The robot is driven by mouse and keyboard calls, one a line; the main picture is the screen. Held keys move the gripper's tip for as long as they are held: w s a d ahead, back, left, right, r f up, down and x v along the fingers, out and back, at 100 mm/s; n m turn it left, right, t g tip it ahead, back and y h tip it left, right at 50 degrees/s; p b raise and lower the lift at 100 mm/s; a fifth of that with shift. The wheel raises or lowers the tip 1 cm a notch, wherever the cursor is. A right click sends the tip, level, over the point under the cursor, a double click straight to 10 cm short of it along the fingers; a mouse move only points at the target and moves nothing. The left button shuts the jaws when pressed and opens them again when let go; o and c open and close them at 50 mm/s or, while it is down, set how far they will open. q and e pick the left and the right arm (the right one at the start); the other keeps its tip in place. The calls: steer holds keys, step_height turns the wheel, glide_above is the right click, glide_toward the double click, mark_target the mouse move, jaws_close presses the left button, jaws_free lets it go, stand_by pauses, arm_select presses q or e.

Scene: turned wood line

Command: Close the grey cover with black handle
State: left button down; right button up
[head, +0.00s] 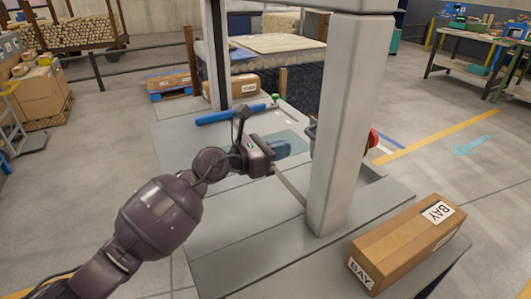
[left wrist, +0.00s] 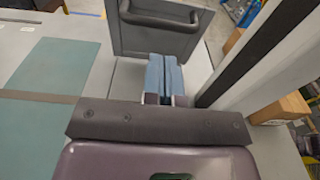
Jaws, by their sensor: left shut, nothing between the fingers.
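The grey cover (left wrist: 160,42) with its black handle (left wrist: 160,18) shows at the top of the left wrist view as a panel with the handle along its upper part. In the head view the cover is not clear; the grey post hides much of that area. My left gripper (head: 284,148) is above the grey worktop, left of the post. Its blue fingers (left wrist: 164,60) are shut together and empty. They point at the cover's lower edge, off the handle; I cannot tell whether they touch the panel. My right gripper is not in view.
The grey post (head: 342,110) stands close right of my left gripper. A cardboard box (head: 400,250) lies at the worktop's right front. A blue bar (head: 228,116) lies at the back, and a teal plate (left wrist: 52,65) is set on the worktop. The worktop's left front (head: 235,210) is clear.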

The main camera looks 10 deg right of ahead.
arm_select(q)
steer(key=b+x, duration=0.1)
steer(key=x, duration=0.6)
stand_by(0.4)
